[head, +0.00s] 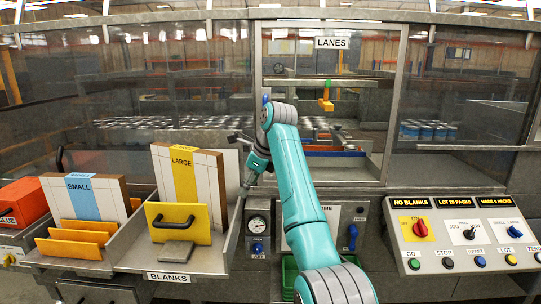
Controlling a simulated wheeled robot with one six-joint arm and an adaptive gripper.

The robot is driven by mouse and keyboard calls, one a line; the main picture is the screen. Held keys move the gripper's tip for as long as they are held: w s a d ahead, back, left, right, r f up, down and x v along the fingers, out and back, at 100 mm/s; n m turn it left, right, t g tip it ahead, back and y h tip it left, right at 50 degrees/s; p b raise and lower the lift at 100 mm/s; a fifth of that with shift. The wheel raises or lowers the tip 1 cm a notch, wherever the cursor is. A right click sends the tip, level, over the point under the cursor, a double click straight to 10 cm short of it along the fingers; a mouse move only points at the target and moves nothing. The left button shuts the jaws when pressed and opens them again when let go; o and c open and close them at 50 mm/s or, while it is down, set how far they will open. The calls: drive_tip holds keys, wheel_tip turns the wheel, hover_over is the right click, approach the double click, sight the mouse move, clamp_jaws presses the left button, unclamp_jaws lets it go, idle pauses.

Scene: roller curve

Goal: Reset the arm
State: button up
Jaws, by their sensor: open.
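My teal arm reaches up from the bottom and bends at the elbow in front of the window marked LANES. My gripper (238,138), small and dark, is at the end of the folded wrist, to the right of the LARGE blanks. It looks open and empty, apart from the blanks. The arm hides part of the panel behind it.
Blanks marked SMALL (84,192) and LARGE (186,168) stand in the metal BLANKS tray (225,262), with a yellow handled plate (180,223) in front. A red GLUE box (22,202) is far left. A control panel (462,240) with switches and buttons is right.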

drive_tip(key=s+d+f+n+t, duration=0.1)
drive_tip(key=d+f+n, duration=0.15)
drive_tip(key=f, duration=1.25)
drive_tip(key=s+d+f+n+t, duration=0.1)
drive_tip(key=s+d+f+t, duration=0.15)
drive_tip(key=f, duration=1.25)
drive_tip(key=s+d+f+n+t+h, duration=0.1)
drive_tip(key=s+d+f+n, duration=0.15)
drive_tip(key=s+f, duration=0.4)
drive_tip(key=s+d+f+n+t, duration=0.1)
drive_tip(key=s+d+f, duration=0.3)
drive_tip(key=s+f, duration=0.25)
drive_tip(key=s+d+f+n+t+h, duration=0.1)
drive_tip(key=s+d+f+n, duration=0.15)
drive_tip(key=s+f, duration=0.4)
drive_tip(key=s+d+n+t+h, duration=0.15)
drive_tip(key=s+d, duration=0.25)
drive_tip(key=s, duration=0.9)
drive_tip(key=s+d+n+t+y, duration=0.1)
drive_tip(key=s+d+n, duration=0.25)
drive_tip(key=s, duration=0.85)
drive_tip(key=s+d+r+n+t+h, duration=0.1)
drive_tip(key=s+d+r+n+t, duration=0.2)
drive_tip(key=s+r, duration=1.7)
drive_tip(key=s+n, duration=0.1)
drive_tip(key=n, duration=0.3)
drive_tip(key=shift+s+r+h, duration=0.15)
drive_tip(key=shift+r+h, duration=0.15)
drive_tip(key=shift+h, duration=0.05)
